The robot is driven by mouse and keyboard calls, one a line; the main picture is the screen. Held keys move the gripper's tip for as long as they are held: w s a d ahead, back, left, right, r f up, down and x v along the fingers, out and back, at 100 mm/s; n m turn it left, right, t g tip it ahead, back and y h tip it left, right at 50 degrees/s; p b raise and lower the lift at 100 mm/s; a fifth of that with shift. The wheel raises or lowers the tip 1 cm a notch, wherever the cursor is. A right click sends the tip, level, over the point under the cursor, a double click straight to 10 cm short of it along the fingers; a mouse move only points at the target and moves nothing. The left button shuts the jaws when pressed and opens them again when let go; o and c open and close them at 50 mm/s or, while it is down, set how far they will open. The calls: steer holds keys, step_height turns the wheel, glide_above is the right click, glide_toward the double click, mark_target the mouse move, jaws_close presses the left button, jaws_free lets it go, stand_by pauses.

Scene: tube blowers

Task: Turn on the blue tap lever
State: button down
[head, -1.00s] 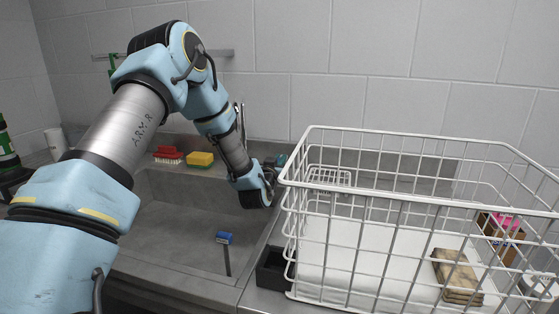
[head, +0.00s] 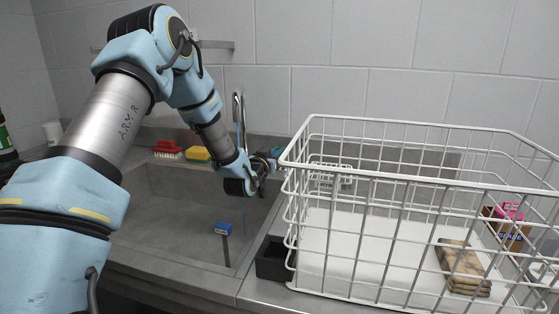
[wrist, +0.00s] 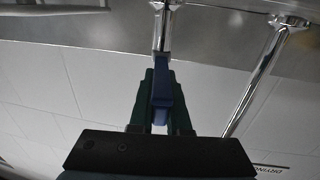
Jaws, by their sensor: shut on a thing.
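The blue tap lever (wrist: 162,98) shows in the wrist view, on a chrome stem, between the green fingers of my gripper (wrist: 161,80). The fingers are shut on it. In the head view my gripper (head: 275,154) is at the right rear of the sink, by the basket's left corner, and the lever cannot be made out clearly. The chrome tap spout (head: 238,104) rises behind my wrist. A thin bluish streak (head: 243,126) hangs from it and shows faintly again below my wrist, looking like running water. The spout tube also shows in the wrist view (wrist: 262,78).
A white wire basket (head: 400,125) fills the counter right of the sink (head: 170,225), close to my gripper. A black box (head: 272,262) sits at its left corner. A blue-headed brush (head: 223,229) is in the sink. Red and yellow brushes (head: 197,154) lie on the back ledge.

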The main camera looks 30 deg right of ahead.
steer(key=shift+w+a+m+g+h+b, duration=0.1)
steer(key=shift+w+m+g+h+b, duration=0.05)
steer(key=shift+m+g+h+b, duration=0.4)
steer(key=shift+w+a+m+g+h+b, duration=0.15)
steer(key=shift+m+g+h+b, duration=0.15)
steer(key=shift+g, duration=0.35)
steer(key=c, duration=0.9)
jaws_free()
steer(key=b+v, duration=0.2)
steer(key=v, duration=0.8)
steer(key=shift+s+a+b, duration=0.25)
steer(key=shift+a+b, duration=0.05)
steer(key=shift+b, duration=0.1)
